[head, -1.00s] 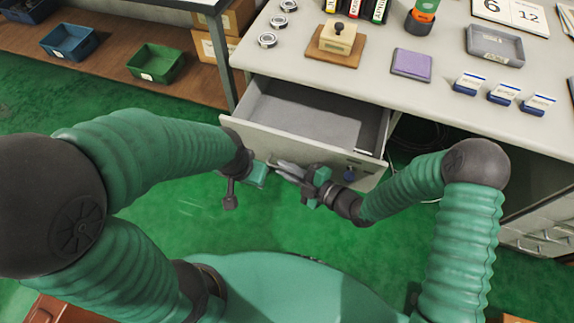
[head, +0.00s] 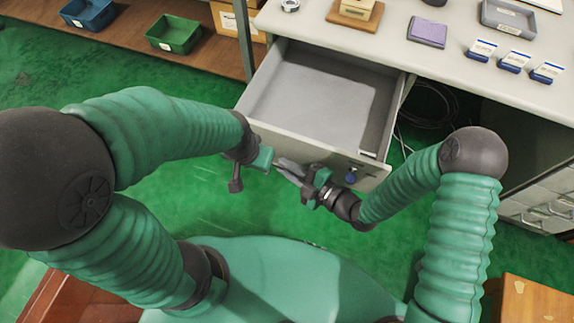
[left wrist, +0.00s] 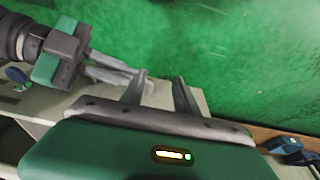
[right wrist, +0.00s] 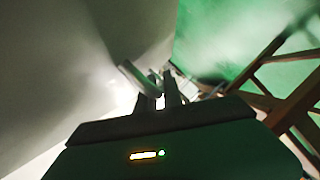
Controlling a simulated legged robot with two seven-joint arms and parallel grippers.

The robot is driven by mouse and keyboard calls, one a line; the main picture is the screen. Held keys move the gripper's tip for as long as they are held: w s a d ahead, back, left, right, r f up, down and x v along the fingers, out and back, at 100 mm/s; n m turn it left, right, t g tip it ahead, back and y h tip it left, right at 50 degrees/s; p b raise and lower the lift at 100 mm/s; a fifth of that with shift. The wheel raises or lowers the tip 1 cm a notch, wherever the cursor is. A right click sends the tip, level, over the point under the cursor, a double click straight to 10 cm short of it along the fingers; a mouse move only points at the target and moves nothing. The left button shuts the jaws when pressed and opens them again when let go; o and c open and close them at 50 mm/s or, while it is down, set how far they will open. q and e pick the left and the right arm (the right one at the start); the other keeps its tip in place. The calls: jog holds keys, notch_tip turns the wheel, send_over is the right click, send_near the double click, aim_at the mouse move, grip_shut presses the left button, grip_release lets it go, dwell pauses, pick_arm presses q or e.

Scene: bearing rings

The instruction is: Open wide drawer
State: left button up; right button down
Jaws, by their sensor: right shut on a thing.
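The wide drawer (head: 318,147) under the desk stands well out, and its empty grey inside shows in the head view. My right gripper (head: 284,168) is at the drawer front, shut on the drawer handle. In the right wrist view, a pale bar (right wrist: 138,78) lies at the fingers (right wrist: 160,95). My left gripper (left wrist: 160,90) is close beside the right one, with its fingers apart and nothing seen between them. The handle is mostly hidden by the grippers in the head view.
A blue-headed key or knob (head: 351,176) is on the drawer front. The desk top (head: 400,65) holds a stamp, a purple pad (head: 427,32), a grey tray (head: 509,18) and small boxes. Green (head: 174,34) and blue bins stand on the left shelf. Green floor lies between.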

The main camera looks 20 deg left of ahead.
jog(key=shift+f, duration=0.15)
jog(key=c, duration=1.8)
grip_release()
jog(key=shift+o, duration=0.2)
jog(key=shift+d, duration=0.1)
jog(key=p+v, duration=0.3)
jog(key=v, duration=1.3)
jog(key=shift+s+d, duration=0.15)
jog(key=shift+d, duration=0.25)
